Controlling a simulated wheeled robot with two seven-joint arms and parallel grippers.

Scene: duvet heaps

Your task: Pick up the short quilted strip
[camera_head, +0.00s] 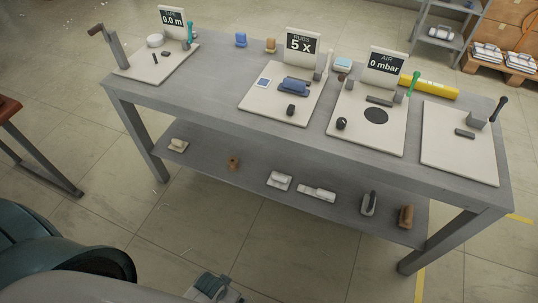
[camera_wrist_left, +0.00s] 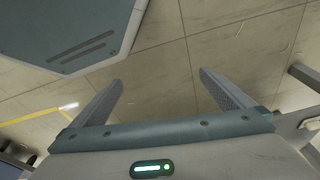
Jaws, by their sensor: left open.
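I cannot tell for sure which item is the short quilted strip. On the lower shelf lie a pale elongated piece (camera_head: 317,193) and a shorter white, rolled-looking piece (camera_head: 279,182); their surface is too small to read. My left gripper (camera_wrist_left: 160,77) is open and empty in the left wrist view, its two fingers apart above bare floor tiles. No strip shows between or near them. My right gripper is not seen.
The grey table (camera_head: 215,80) holds several pale boards with small devices and signs. Its lower shelf (camera_head: 255,168) also carries a brown block (camera_head: 406,216) and a dark-handled grey item (camera_head: 368,204). A rack (camera_head: 440,35) stands at the back right.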

